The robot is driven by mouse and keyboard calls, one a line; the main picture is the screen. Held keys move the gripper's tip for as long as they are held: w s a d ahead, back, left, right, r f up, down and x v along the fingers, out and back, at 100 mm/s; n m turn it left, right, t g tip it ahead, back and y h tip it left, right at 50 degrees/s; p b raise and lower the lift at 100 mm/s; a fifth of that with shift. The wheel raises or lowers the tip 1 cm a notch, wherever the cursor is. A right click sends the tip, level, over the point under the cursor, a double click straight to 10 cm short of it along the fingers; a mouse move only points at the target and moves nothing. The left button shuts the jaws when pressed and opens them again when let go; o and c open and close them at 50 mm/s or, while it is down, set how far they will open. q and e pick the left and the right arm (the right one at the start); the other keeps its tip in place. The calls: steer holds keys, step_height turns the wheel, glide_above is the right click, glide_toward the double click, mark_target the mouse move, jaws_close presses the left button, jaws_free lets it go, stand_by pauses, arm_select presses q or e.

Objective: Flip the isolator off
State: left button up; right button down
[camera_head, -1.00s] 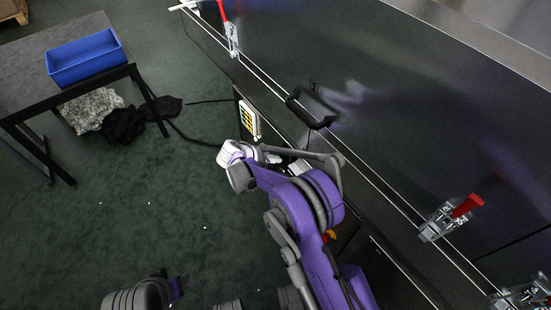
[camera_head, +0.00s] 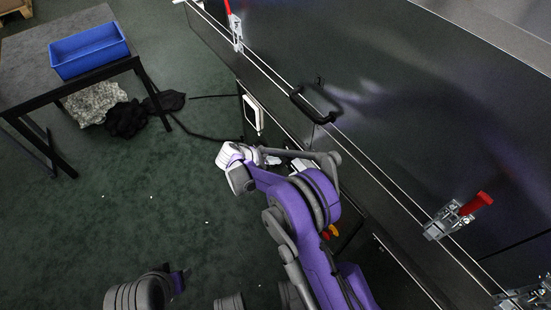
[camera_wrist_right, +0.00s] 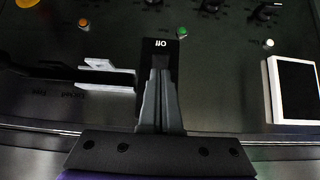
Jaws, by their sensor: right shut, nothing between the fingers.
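My right gripper (camera_wrist_right: 160,66) is shut and empty in the right wrist view. Its fingertips are over a dark plate (camera_wrist_right: 160,45) with the upside-down word "Off" on a black control panel. The fingers hide the lower part of this plate. A pale grey bar-like part (camera_wrist_right: 106,76) sticks out just left of the fingers; I cannot tell whether it is the isolator's handle or whether the fingers touch it. In the head view my right arm reaches to the dryer's side, and its gripper is mostly hidden there.
The panel has an orange button (camera_wrist_right: 84,23), a green button (camera_wrist_right: 182,32), a white button (camera_wrist_right: 268,43) and a dark, white-framed screen (camera_wrist_right: 293,90). A black handle (camera_head: 314,108) and red-handled clamps (camera_head: 456,216) stick out from the dryer. A blue bin (camera_head: 89,49) stands on a table.

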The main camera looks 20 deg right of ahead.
arm_select(q)
steer(key=shift+r, duration=0.1)
arm_select(e)
steer(key=shift+r, duration=0.15)
arm_select(q)
steer(key=shift+r+p, duration=0.45)
arm_select(e)
steer(key=shift+r, duration=0.7)
arm_select(q)
steer(key=shift+s+a, duration=0.1)
steer(key=shift+a, duration=0.05)
arm_select(e)
steer(key=shift+a+f, duration=0.1)
